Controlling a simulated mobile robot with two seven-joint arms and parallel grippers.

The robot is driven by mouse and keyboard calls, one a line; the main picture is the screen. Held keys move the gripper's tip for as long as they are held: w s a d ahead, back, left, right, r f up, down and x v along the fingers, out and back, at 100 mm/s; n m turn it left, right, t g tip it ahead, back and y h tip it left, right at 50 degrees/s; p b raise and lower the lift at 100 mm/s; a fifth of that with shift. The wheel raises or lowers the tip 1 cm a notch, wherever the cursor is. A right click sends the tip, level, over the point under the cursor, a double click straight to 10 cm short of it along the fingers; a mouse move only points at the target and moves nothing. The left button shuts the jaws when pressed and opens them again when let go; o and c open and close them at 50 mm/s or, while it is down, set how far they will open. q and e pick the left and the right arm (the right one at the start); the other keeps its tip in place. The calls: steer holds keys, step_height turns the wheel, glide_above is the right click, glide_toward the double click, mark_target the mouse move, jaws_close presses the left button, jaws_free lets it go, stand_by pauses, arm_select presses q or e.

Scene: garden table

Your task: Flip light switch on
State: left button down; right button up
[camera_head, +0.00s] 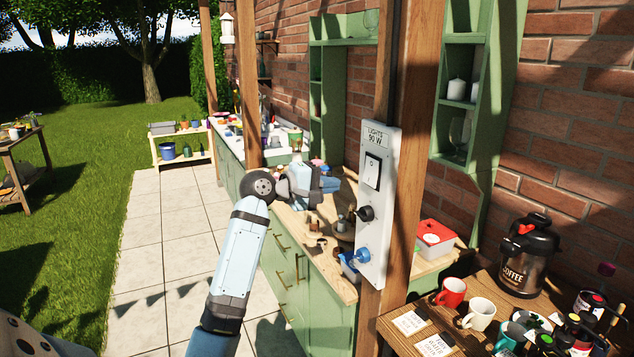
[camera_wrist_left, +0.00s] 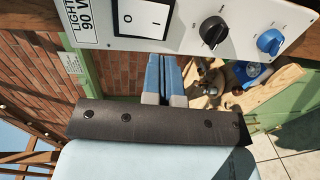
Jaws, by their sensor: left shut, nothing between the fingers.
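The light switch (camera_head: 372,170) is a white rocker in a black frame. It sits near the top of a white panel (camera_head: 376,230) on a wooden post, under a label reading "LIGHTS 90 W". In the left wrist view the switch (camera_wrist_left: 145,18) shows marks O and I; which side is pressed I cannot tell. My left gripper (camera_head: 332,184) is left of the panel, near switch height. In the left wrist view its blue fingers (camera_wrist_left: 165,62) are shut and empty, pointing toward the panel's edge just beside the switch; contact is not visible. My right gripper is not in view.
A black knob (camera_head: 366,213) and a blue knob (camera_head: 357,257) stick out below the switch. A green counter (camera_head: 318,300) with small items stands behind the panel. A side table at right holds mugs (camera_head: 452,292) and a coffee flask (camera_head: 528,255). Paving at left is clear.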

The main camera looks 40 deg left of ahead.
mark_target(368, 182)
arm_select(q)
steer(key=p+x, duration=0.1)
steer(key=x, duration=0.7)
steer(key=shift+s, duration=0.1)
steer(key=shift+w+d+f+b, duration=0.1)
steer(key=shift+w+f+b, duration=0.15)
steer(key=shift+f+b, duration=0.05)
steer(key=shift+w+r+h, duration=0.1)
steer(key=shift+r+h, duration=0.1)
steer(key=shift+h, duration=0.1)
